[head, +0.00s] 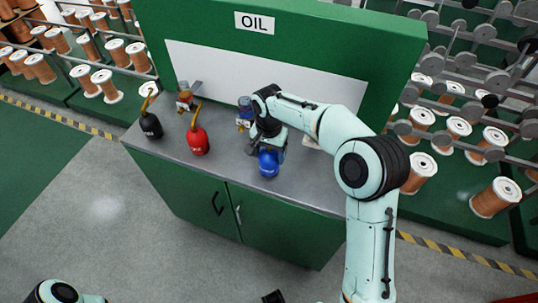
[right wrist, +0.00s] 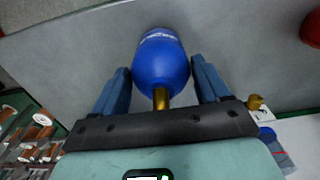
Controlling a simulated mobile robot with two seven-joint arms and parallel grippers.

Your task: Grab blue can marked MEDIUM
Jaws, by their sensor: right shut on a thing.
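The blue oil can (head: 269,164) stands near the front edge of the grey cabinet top. My right gripper (head: 266,152) reaches down to it from above. In the right wrist view the blue can (right wrist: 161,62) sits between the two fingers of the right gripper (right wrist: 161,72), which is shut on it, with its brass neck toward the palm. Pale lettering shows on the can, too foreshortened to read. A dark piece at the bottom edge of the head view may be my left gripper (head: 272,297); its fingers cannot be made out.
A red oil can (head: 199,140) and a black one (head: 151,125) stand to the left on the cabinet top (head: 225,172). Small blue-topped items (head: 245,112) stand behind the gripper. The OIL panel (head: 257,22) rises at the back. Spool racks flank the cabinet.

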